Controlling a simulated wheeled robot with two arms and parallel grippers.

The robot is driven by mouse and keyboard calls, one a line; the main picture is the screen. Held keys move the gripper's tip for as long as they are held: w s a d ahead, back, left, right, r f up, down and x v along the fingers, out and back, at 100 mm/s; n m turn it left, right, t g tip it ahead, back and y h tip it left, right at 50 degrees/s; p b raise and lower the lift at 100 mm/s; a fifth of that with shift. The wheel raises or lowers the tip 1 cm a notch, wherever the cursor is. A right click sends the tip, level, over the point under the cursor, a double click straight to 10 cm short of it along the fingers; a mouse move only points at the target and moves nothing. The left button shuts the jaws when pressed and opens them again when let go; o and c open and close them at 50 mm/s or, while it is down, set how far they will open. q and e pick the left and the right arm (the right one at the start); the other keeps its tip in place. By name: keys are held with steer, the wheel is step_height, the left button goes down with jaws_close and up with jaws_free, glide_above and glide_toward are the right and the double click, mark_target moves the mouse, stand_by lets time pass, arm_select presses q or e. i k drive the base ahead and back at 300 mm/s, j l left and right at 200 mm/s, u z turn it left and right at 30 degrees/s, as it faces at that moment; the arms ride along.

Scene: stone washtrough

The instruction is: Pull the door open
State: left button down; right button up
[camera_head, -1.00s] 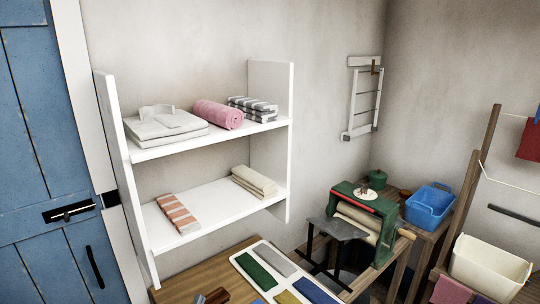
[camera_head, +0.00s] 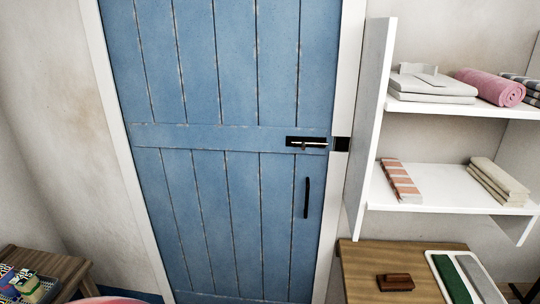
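The blue plank door (camera_head: 225,150) stands closed in its white frame in the middle of the head view. Whether the bolt reaches into the keeper is too small to tell. A black vertical pull handle (camera_head: 307,197) is fixed below the bolt. Neither of my grippers shows in this view.
White shelves (camera_head: 450,106) with folded cloths stand right of the door. Below them is a wooden table (camera_head: 362,270) with a brown brush (camera_head: 395,282) and a white tray (camera_head: 440,262). A wooden stool or table (camera_head: 60,266) with small boxes stands at lower left.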

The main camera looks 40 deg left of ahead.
mark_target(214, 96)
steer(key=k+j+u, duration=0.1)
steer(key=j+u, duration=0.3)
steer(key=k+j+u, duration=0.1)
steer(key=j+u, duration=0.65)
